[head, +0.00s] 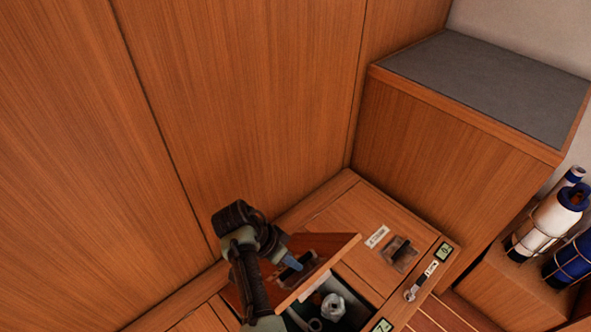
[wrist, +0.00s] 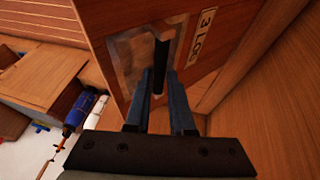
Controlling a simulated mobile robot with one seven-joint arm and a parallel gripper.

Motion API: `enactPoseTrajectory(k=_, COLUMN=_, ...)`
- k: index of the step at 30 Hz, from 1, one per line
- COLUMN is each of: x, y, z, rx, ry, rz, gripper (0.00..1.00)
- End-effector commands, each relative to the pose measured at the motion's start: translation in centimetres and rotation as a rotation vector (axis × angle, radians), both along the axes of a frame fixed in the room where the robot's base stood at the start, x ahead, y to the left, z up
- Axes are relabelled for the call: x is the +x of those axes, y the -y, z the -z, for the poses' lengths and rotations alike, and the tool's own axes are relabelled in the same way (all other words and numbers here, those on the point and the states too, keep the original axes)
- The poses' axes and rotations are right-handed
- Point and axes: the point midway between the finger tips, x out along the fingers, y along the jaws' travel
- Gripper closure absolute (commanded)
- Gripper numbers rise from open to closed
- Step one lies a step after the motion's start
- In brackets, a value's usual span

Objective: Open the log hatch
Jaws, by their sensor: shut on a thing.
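The log hatch (head: 338,243) is a wooden lid, raised and tilted above its opening in the bench in the head view. In the wrist view its face (wrist: 118,22) carries a label (wrist: 203,33) reading "3 LOG". My gripper (head: 293,263) is shut on the dark bar handle (wrist: 162,52) in the lid's recess; the two blue fingers (wrist: 160,82) stand on either side of the bar. The compartment (head: 328,312) under the lid shows partly, with a grey metallic object (head: 333,306) inside. My arm hides part of the lid.
A closed hatch (head: 360,215) with its own dark handle (head: 400,251) lies to the right. Wood panelling rises behind, and a grey-topped cabinet (head: 480,75) stands at right. Bottles (head: 547,222) stand in racks at far right.

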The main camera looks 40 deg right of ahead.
Motion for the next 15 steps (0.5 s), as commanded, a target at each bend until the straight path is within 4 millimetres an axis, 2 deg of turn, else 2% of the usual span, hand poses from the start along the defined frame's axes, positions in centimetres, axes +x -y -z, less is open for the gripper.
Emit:
enactPoseTrajectory(k=1, x=0.88, y=-0.55, z=0.67, rx=0.012, ry=0.029, rz=-0.021, gripper=1.00)
enactPoseTrajectory(k=14, x=0.76, y=-0.63, z=0.89, rx=0.014, ry=0.023, rz=-0.021, gripper=1.00)
enactPoseTrajectory(k=15, x=0.74, y=-0.62, z=0.88, rx=0.014, ry=0.023, rz=-0.021, gripper=0.73)
